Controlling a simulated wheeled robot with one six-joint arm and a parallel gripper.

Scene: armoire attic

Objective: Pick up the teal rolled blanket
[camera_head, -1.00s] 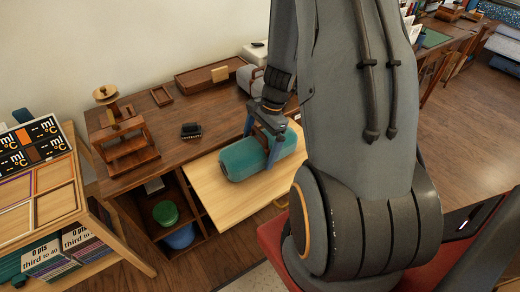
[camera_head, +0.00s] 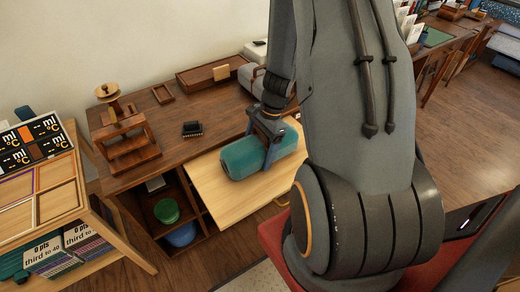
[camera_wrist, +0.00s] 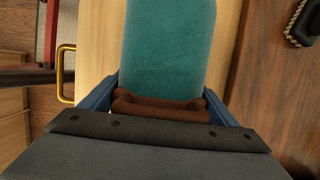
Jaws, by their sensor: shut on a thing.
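The teal rolled blanket (camera_head: 241,160) lies lengthwise over the pale wooden board (camera_head: 217,200) at the desk's front, in the head view. My gripper (camera_head: 267,156) reaches down from above with its blue fingers on either side of the roll, shut on it. In the wrist view the teal blanket (camera_wrist: 168,45) fills the top middle, and a brown strap or handle (camera_wrist: 160,106) crosses it between the fingers of my gripper (camera_wrist: 160,100). Whether the roll touches the board or hangs just above it, I cannot tell.
A wooden press (camera_head: 128,140), a black brush (camera_head: 192,129) and a long tray (camera_head: 212,73) stand on the dark desk. Green (camera_head: 166,211) and blue (camera_head: 181,235) round things sit in the shelves below. A display rack (camera_head: 50,200) stands at left.

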